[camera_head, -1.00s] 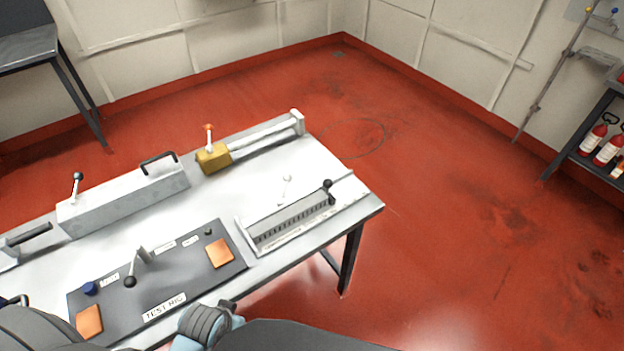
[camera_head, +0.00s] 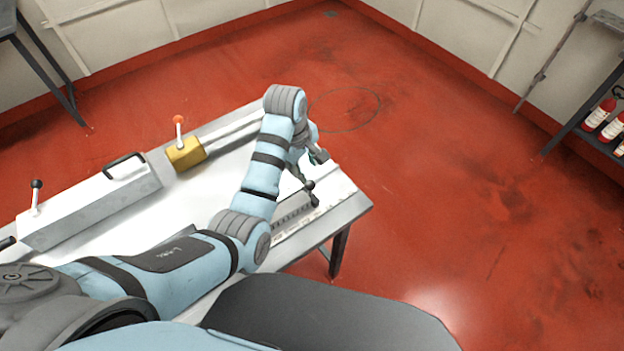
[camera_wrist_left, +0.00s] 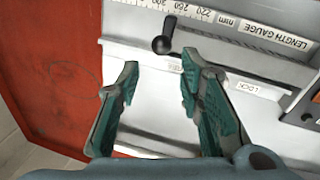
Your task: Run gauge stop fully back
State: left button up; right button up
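The length gauge (camera_head: 290,217) lies along the right end of the bench, partly hidden by my left arm. In the left wrist view its scale (camera_wrist_left: 205,17) and label show at the top. A black ball knob (camera_wrist_left: 163,45), apparently on the gauge stop, sits at the scale's edge; in the head view the knob (camera_head: 309,185) shows beside my left wrist. My left gripper (camera_wrist_left: 160,66) is open and empty, its teal-padded fingers on either side of a gap. The knob shows just beyond the fingertips, with no contact visible. My right gripper is out of view.
A yellow block (camera_head: 185,153) with an orange-tipped lever sits on a rail at the bench's back. A grey housing (camera_head: 90,207) with a black handle and lever stands left of it. A shelf with red bottles (camera_head: 600,114) is at far right. Red floor is clear beyond the bench.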

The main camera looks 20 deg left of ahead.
aim_at(309, 183)
pick_arm(q)
jog(key=f+b, duration=0.1)
jog(key=f, duration=0.2)
jog(key=w+f, duration=0.1)
jog(key=f, duration=0.3)
jog(key=w+f+b, duration=0.1)
jog(key=f, duration=0.3)
jog(key=shift+d+f+b, duration=0.1)
jog(key=shift+d+b, duration=0.2)
jog(key=shift+d, duration=0.1)
jog(key=shift+s, duration=0.15)
jog(key=shift+c, duration=0.4)
grip_shut()
